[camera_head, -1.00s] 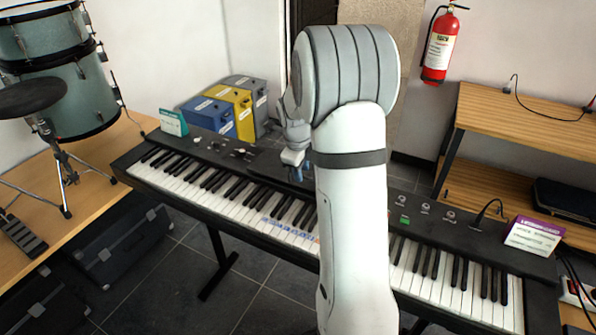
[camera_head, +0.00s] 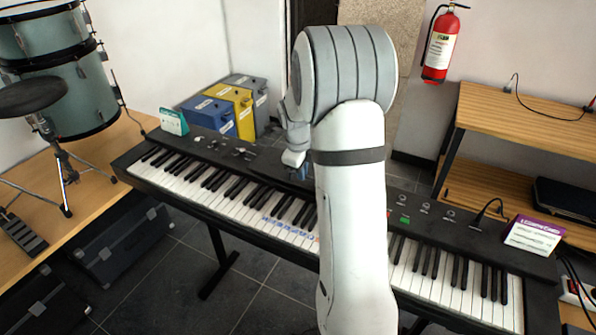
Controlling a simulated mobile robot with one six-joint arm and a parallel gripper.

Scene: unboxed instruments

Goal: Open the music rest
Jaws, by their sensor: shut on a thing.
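The black electric keyboard (camera_head: 160,153) stands across the middle of the head view. The music rest (camera_head: 266,164) appears as a dark, flat panel at the back of its top, left of my arm; most of it is hidden, and its exact angle is unclear. My gripper (camera_head: 304,173) is at the right part of this panel, pointing down, and is shut on the music rest. My arm covers most of the fingers and the contact point.
Blue, yellow and grey boxes (camera_head: 243,107) stand behind the keyboard at left. A teal card (camera_head: 174,122) and a purple-and-white card (camera_head: 533,236) stand on the keyboard's ends. Drums (camera_head: 66,90) are at left, a wooden shelf (camera_head: 525,120) at right.

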